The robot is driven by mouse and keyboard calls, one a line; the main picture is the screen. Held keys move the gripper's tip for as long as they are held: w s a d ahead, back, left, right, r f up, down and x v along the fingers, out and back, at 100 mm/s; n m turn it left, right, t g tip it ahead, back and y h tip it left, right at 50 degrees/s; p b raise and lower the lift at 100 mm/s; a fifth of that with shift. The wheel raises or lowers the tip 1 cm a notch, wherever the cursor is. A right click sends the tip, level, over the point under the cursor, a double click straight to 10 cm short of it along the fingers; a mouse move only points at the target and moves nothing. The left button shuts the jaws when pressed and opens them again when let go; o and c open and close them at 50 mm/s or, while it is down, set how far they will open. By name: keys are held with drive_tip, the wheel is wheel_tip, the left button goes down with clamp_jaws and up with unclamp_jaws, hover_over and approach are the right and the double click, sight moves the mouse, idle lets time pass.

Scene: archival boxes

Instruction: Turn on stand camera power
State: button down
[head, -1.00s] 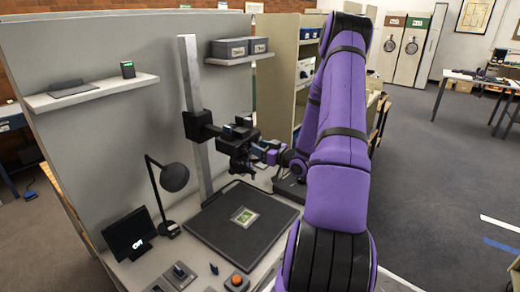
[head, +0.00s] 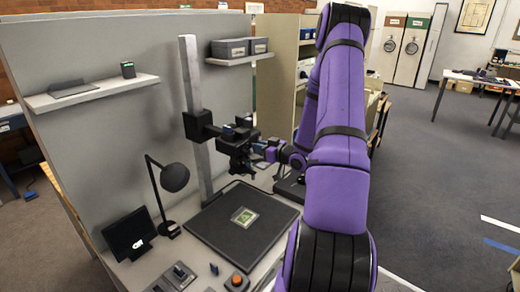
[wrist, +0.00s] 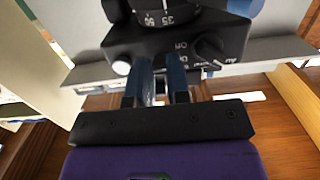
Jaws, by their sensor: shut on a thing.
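The stand camera (head: 238,138) is a dark body on an upright grey column (head: 196,100), above a black copy board (head: 225,235). In the wrist view, the camera (wrist: 150,38) shows a numbered lens ring (wrist: 165,15) and a dark dial (wrist: 210,45) with white lettering that includes "ON". My gripper (wrist: 162,72) is at the camera's near lower edge, left of the dial in that view. It is shut on a small part of the camera, which the fingertips mostly hide. In the head view my gripper (head: 262,149) reaches the camera from the right.
A black lamp (head: 174,178) and a small dark monitor (head: 130,233) with white marks stand left of the board. A green-and-white item (head: 244,216) lies on the board. Controls with an orange button (head: 237,281) sit at the front. Shelves hang on the grey partition.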

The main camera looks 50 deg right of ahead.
drive_tip(key=shift+w+r+g, duration=0.1)
drive_tip(key=shift+r+g, duration=0.35)
drive_tip(key=shift+g, duration=0.7)
drive_tip(key=shift+w+r+g, duration=0.1)
drive_tip(key=shift+r+g, duration=0.35)
drive_tip(key=shift+g, duration=0.65)
drive_tip(key=shift+r+g, duration=0.45)
drive_tip(key=shift+g, duration=0.7)
drive_tip(key=shift+h, duration=0.3)
drive_tip(key=c, duration=1.1)
unclamp_jaws()
drive_tip(key=shift+r, duration=0.1)
drive_tip(key=v, duration=1)
drive_tip(key=shift+s+r, duration=0.15)
drive_tip(key=shift+r, duration=0.15)
